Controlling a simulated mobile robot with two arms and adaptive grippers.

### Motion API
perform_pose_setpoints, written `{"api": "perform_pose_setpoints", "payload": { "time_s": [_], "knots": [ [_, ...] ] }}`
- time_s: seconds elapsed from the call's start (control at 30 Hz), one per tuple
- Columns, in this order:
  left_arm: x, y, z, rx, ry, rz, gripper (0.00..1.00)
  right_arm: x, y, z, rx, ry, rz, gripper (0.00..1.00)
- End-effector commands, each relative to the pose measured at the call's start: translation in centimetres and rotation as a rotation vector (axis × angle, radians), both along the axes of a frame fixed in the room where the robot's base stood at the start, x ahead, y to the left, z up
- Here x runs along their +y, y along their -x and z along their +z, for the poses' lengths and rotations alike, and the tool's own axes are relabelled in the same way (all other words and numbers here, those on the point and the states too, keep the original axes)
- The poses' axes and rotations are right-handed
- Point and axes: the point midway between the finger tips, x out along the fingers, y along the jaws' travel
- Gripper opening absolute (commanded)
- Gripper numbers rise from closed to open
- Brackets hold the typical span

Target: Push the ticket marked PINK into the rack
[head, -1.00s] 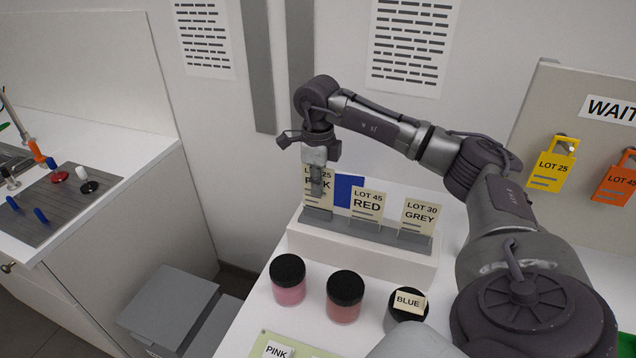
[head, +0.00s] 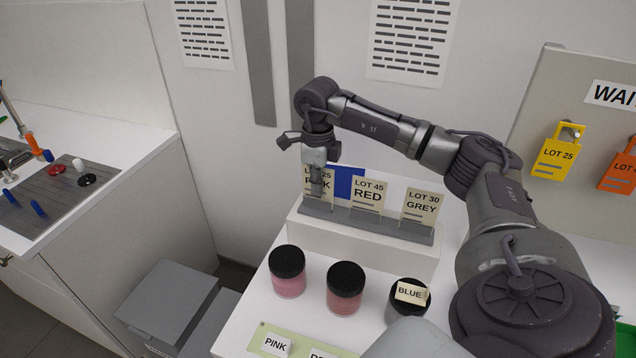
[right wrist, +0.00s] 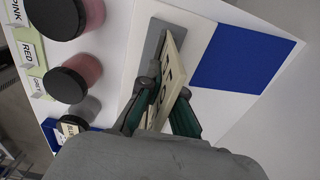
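The PINK ticket (head: 327,186), cream and marked LOT 25, stands upright at the left end of the grey rack (head: 390,226). Its lower edge is at the rack, and its top lines up with the row of the other tickets. My right gripper (head: 317,187) comes down from above with its fingers at the front and back of this ticket, hiding part of its lettering. In the right wrist view the ticket (right wrist: 174,72) lies between the fingers (right wrist: 164,100), and the gripper appears shut on it. My left gripper is not in view.
The RED ticket (head: 367,193) and GREY ticket (head: 421,206) stand in the rack beside it. A blue panel (head: 347,184) is behind. Several lidded jars, including the pink jar (head: 288,284), stand in front of the white step. Lock-shaped tags hang on the right board (head: 570,95).

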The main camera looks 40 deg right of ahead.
Motion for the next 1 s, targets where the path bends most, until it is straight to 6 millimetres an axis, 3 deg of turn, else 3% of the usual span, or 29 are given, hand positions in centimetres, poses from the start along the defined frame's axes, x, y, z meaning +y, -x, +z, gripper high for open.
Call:
{"api": "perform_pose_setpoints", "payload": {
  "time_s": [0.3, 0.5, 0.83, 1.0],
  "knots": [
    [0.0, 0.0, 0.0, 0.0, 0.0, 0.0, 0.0, 0.0, 0.0, 0.0, 0.0, 0.0, 0.0, 0.0],
    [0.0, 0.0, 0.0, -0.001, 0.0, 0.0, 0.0, 0.0, 0.0, 0.0, 0.0, 0.0, 0.0, 0.35],
    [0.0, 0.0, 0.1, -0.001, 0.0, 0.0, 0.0, 0.0, 0.0, 0.1, 0.0, 0.0, 0.0, 0.35],
    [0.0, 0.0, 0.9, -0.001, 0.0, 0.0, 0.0, 0.0, 0.0, 1.1, 0.0, 0.0, 0.0, 0.35]
  ]
}}
